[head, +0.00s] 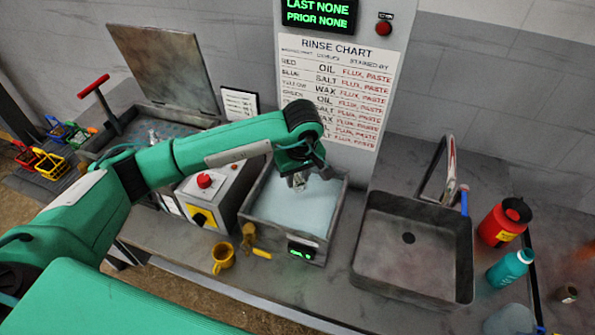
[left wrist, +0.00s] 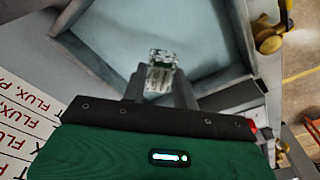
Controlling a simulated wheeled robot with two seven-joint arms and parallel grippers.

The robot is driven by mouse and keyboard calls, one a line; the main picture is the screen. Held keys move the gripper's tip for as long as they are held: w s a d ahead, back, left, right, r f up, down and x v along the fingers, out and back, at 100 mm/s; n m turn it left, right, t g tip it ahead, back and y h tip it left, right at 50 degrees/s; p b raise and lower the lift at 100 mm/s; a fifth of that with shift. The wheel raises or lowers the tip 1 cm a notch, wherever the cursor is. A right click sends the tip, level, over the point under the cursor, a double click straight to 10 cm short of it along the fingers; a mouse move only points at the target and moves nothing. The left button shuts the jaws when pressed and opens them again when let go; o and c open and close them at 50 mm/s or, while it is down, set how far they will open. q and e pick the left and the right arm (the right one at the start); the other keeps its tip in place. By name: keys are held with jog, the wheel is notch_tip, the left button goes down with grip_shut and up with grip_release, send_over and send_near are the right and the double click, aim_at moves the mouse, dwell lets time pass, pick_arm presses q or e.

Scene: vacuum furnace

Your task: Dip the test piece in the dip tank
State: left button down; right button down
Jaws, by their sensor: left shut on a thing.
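The dip tank (head: 263,233) is a grey square basin of pale blue liquid on the counter, with a small green display on its front. My left gripper (head: 299,178) is above the tank's back part, pointing down. It is shut on the test piece (left wrist: 160,72), a small clear, glassy piece with a bit of green, which also shows in the head view (head: 298,183). The tank also fills the upper part of the left wrist view (left wrist: 110,40). I cannot tell whether the piece touches the liquid. My right gripper is not in view.
A control box (head: 205,205) with a red button stands left of the tank, and a sink (head: 410,240) stands right. A yellow mug (head: 223,257) sits in front. Red (head: 503,223) and teal (head: 510,267) bottles stand far right. The rinse chart panel (head: 338,85) rises behind.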

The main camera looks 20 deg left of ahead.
pick_arm(q)
jog(key=shift+f, duration=0.75)
jog(key=shift+f+b, duration=0.8)
jog(key=shift+f, duration=0.05)
notch_tip(320, 180, down, 12)
jog(key=b, duration=1.2)
jog(key=shift+r, duration=0.1)
dwell(0.3)
dwell(1.3)
dwell(0.5)
